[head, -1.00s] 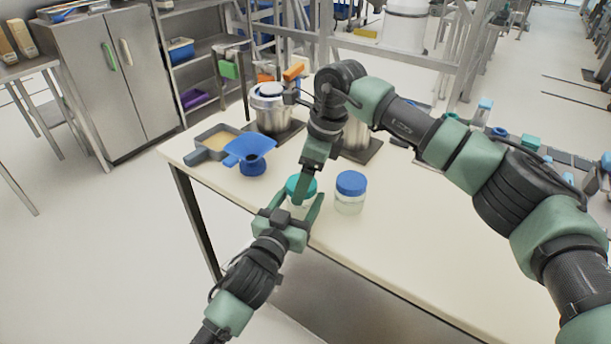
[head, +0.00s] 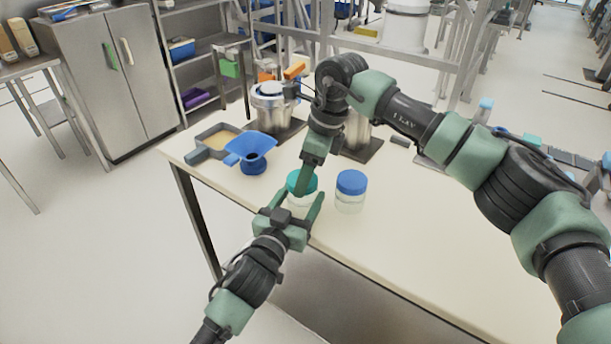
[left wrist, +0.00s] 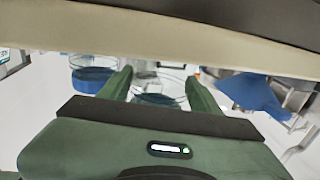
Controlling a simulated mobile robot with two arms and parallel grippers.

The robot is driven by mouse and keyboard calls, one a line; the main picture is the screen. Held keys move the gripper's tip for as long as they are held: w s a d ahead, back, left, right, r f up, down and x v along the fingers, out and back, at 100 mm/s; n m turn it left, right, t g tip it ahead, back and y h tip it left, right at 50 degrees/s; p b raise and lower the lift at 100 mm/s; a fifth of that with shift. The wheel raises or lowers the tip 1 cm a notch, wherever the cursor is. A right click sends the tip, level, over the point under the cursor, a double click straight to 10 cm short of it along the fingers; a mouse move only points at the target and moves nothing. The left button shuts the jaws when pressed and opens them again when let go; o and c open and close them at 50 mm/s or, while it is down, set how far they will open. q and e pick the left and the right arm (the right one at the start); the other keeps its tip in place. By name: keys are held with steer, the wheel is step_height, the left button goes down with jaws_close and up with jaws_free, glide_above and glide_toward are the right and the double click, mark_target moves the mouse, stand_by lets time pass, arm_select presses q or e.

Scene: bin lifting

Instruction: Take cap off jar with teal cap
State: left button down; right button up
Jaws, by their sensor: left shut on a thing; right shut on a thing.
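The jar with the teal cap (head: 310,186) stands near the front edge of the table. Its clear glass body (head: 298,204) is partly hidden. My left gripper (head: 302,208) comes from the lower left with its fingers on both sides of the glass body, shut on it. My right gripper (head: 302,188) points down from above and is shut on the teal cap, hiding part of it. In the left wrist view, the glass (left wrist: 165,78) sits between the left fingers. I cannot tell clearly whether the cap is apart from the glass.
A second jar with a blue cap (head: 351,182) stands close on the right. The table (head: 420,250) is clear at the front right.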

steer(key=shift+r, duration=0.6)
steer(key=shift+r, duration=2.05)
arm_select(q)
steer(key=shift+c, duration=1.2)
jaws_free()
steer(key=shift+s, duration=0.1)
steer(key=v, duration=1.2)
steer(key=shift+b, duration=0.3)
arm_select(e)
steer(key=shift+f, duration=0.4)
